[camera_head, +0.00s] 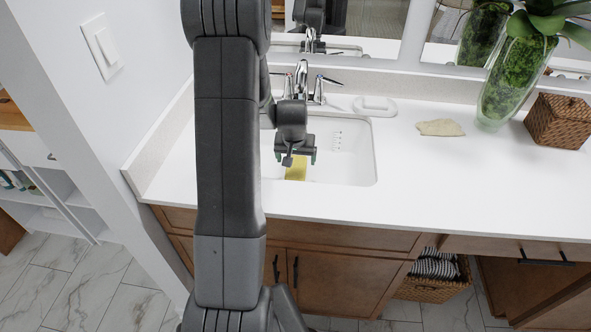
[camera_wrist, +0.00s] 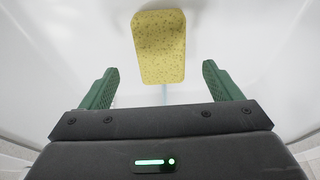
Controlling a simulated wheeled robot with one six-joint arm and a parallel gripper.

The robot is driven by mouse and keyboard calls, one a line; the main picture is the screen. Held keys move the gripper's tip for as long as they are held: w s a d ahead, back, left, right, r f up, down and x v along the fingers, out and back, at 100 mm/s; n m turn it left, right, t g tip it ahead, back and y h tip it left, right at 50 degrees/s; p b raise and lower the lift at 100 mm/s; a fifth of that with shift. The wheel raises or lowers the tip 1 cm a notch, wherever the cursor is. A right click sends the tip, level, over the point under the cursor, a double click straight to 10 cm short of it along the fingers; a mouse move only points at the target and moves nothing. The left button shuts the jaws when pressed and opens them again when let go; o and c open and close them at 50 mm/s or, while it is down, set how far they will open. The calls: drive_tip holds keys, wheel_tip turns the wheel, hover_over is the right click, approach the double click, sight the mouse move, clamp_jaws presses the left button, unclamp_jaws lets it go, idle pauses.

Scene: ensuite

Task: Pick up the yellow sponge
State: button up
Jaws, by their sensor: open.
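The yellow sponge (camera_wrist: 160,47) lies in the white sink basin, flat and with its long side pointing away from my gripper in the wrist view. In the head view the sponge (camera_head: 296,172) shows partly, below my gripper (camera_head: 296,160), which hides its far part. My gripper (camera_wrist: 154,85) is open, with its two green fingers apart and nothing between them. The sponge lies ahead of the fingertips in the wrist view, roughly centred between them. The fingers do not appear to touch it.
The sink (camera_head: 355,165) has walls around my gripper, and a chrome faucet (camera_head: 302,82) stands behind it. A soap dish (camera_head: 375,106), a beige stone-like piece (camera_head: 440,128), a glass vase (camera_head: 505,85) and a woven box (camera_head: 558,120) stand on the white counter (camera_head: 450,180). The counter's front is clear.

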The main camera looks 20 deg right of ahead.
sight(296, 166)
drive_tip(key=shift+d+f, duration=0.15)
drive_tip(key=shift+f, duration=0.4)
drive_tip(key=shift+w+p+x, duration=0.2)
drive_tip(key=shift+p+x, duration=0.3)
drive_tip(key=shift+x, duration=2.15)
drive_tip(key=shift+r, duration=0.1)
drive_tip(key=c, duration=1.2)
drive_tip(key=shift+o, duration=0.2)
wheel_tip(296, 166, up, 10)
drive_tip(key=shift+b, duration=0.4)
